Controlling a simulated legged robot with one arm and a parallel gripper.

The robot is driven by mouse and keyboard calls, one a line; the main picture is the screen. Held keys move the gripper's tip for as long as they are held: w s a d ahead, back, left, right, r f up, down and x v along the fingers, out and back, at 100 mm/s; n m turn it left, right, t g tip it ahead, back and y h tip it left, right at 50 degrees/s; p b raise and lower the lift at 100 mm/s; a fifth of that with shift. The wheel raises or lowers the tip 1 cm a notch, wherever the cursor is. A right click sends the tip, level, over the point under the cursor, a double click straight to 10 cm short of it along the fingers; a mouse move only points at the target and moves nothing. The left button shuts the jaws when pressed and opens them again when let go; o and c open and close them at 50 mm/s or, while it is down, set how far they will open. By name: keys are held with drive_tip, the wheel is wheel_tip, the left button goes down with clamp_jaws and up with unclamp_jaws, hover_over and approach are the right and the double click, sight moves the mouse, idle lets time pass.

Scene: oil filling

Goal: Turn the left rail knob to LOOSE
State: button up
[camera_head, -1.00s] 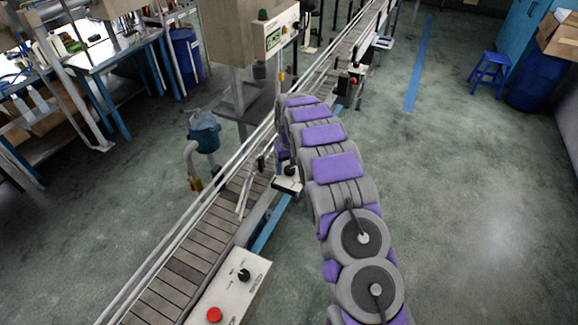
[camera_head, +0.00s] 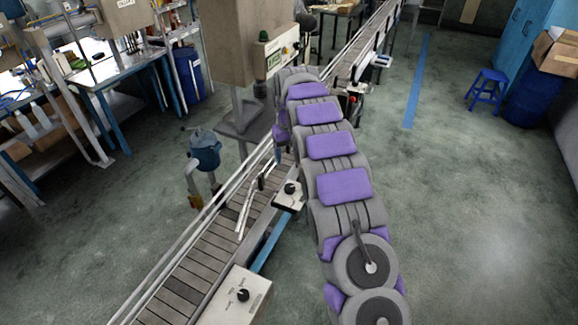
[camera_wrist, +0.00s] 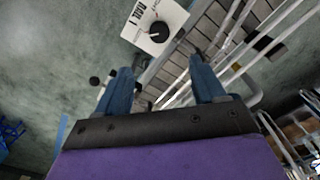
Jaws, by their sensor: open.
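A pale box with a round black knob (camera_wrist: 159,32) and lettering that seems to read RAIL 1 is at the top of the wrist view. A similar small box with a black knob (camera_head: 291,188) stands beside the conveyor in the head view. I cannot tell for sure that it is the left rail knob, and its pointer's setting is too small to read. My gripper (camera_wrist: 160,64) is open, its two blue fingers wide apart with nothing between them. The knob lies beyond the fingertips, apart from them.
The slatted conveyor (camera_head: 190,265) with metal guide rails runs diagonally beside my arm. A control box with another black knob (camera_head: 243,295) is at its near end.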

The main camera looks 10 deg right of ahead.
wheel_tip(320, 180, up, 3)
drive_tip(key=shift+f, duration=0.2)
idle(0.4)
drive_tip(key=s+r+m+b, duration=0.1)
drive_tip(key=s+r+b, duration=0.15)
drive_tip(key=s, duration=0.85)
drive_tip(key=s+r+b, duration=0.2)
drive_tip(key=s+r, duration=0.2)
drive_tip(key=s, duration=0.8)
drive_tip(key=s+f+g+b, duration=0.1)
drive_tip(key=s+f, duration=0.3)
drive_tip(key=s, duration=1.1)
drive_tip(key=s+f+b, duration=0.2)
drive_tip(key=s+f, duration=0.2)
drive_tip(key=s, duration=1.1)
drive_tip(key=shift+m+g, duration=0.4)
drive_tip(key=shift+f, duration=0.1)
drive_tip(key=shift+c, duration=0.2)
